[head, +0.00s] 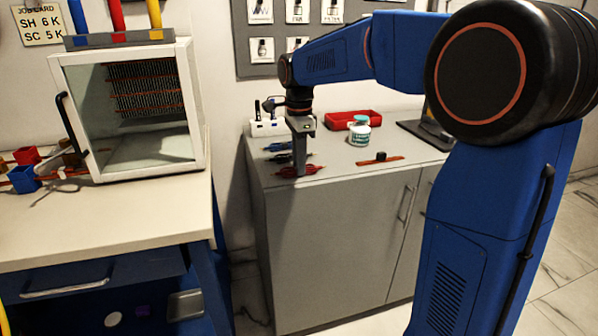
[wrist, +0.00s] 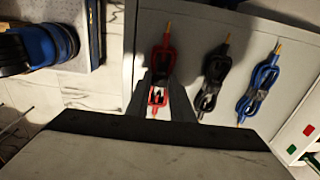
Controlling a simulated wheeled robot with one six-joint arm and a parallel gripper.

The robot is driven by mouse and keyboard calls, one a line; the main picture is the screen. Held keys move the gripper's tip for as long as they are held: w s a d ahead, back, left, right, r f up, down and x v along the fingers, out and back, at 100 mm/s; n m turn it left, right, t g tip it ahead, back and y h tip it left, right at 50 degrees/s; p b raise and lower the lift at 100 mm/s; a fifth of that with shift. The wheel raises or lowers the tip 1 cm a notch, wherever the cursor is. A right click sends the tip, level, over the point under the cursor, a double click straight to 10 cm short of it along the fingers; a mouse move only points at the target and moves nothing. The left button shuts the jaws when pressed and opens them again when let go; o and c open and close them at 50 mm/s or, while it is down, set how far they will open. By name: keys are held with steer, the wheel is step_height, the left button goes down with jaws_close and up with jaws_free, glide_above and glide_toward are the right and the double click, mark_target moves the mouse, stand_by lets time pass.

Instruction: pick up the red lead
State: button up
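The red lead (wrist: 162,62) is a coiled cable with gold tips, lying on the grey cabinet top in the wrist view. It also shows in the head view (head: 313,170) near the front left edge of that top. My gripper (wrist: 161,82) points down over it, with one finger on either side of the coil. The fingers look apart, with the lead between them. In the head view my gripper (head: 299,172) hides part of the lead.
A black lead (wrist: 216,72) and a blue lead (wrist: 262,82) lie beside the red one. A white-lidded jar (head: 360,131), a red tray (head: 352,119) and a red strip with a black block (head: 380,157) stand to the right. A glass-fronted case (head: 185,62) stands on the left bench.

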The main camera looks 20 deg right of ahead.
jaws_close()
steer(key=shift+r, duration=0.1)
step_height(320, 180, up, 10)
stand_by(0.3)
stand_by(0.4)
